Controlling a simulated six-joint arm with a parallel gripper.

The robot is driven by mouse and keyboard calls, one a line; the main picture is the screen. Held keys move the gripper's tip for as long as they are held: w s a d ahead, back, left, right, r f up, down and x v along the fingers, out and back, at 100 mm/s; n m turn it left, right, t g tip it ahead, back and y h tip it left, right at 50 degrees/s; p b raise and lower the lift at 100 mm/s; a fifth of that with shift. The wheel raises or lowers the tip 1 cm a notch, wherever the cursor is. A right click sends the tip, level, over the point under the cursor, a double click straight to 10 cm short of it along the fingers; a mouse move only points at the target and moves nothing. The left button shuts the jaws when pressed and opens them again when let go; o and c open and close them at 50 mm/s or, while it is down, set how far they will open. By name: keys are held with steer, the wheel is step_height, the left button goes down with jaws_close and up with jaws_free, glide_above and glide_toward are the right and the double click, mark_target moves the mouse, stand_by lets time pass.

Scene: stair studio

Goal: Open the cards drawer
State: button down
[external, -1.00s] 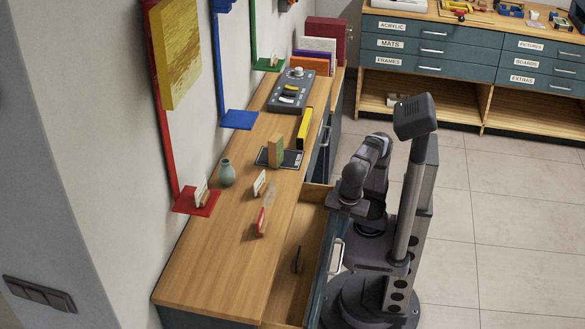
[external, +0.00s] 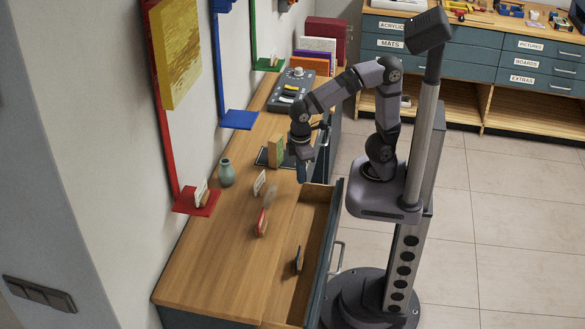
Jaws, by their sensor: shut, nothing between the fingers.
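A drawer (external: 318,222) in the near part of the wooden counter stands pulled out. Its wooden inside is exposed from above, and its dark front with a pale handle (external: 338,258) faces right. No label can be read on it, so I cannot tell whether it is the cards drawer. My gripper (external: 302,176) is shut and empty, pointing down over the counter near the drawer's far end, apart from the handle.
A labelled drawer cabinet (external: 430,50) stands at the back. The tiled floor at right is clear.

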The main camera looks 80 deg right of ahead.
steer(key=s+d+r+m+p, duration=0.1)
steer(key=d+r+m+p, duration=0.2)
steer(key=d+p, duration=0.3)
steer(key=s+d+r+m+p, duration=0.2)
steer(key=d+m+p, duration=0.1)
steer(key=d+p, duration=0.3)
steer(key=shift+s+d+r+p, duration=0.15)
steer(key=shift+d+r+p, duration=0.2)
steer(key=shift+p, duration=0.3)
steer(key=c, duration=1.9)
jaws_free()
steer(key=shift+o, duration=0.3)
steer(key=shift+a+f+b, duration=0.3)
steer(key=shift+a, duration=0.3)
steer(key=n+t+b, duration=0.2)
steer(key=n+b, duration=0.5)
steer(key=n, duration=1.1)
glide_above(341, 258)
steer(key=s, duration=0.2)
step_height(341, 258, down, 13)
steer(key=shift+w+f+b, duration=0.2)
steer(key=shift+w+f, duration=0.05)
steer(key=shift+f, duration=0.9)
steer(key=shift+w+f+b, duration=0.2)
steer(key=shift+f, duration=0.9)
steer(key=shift+w+f+b, duration=0.2)
steer(key=shift+w+f, duration=0.05)
steer(key=shift+f, duration=0.9)
steer(key=shift+c, duration=0.7)
jaws_close()
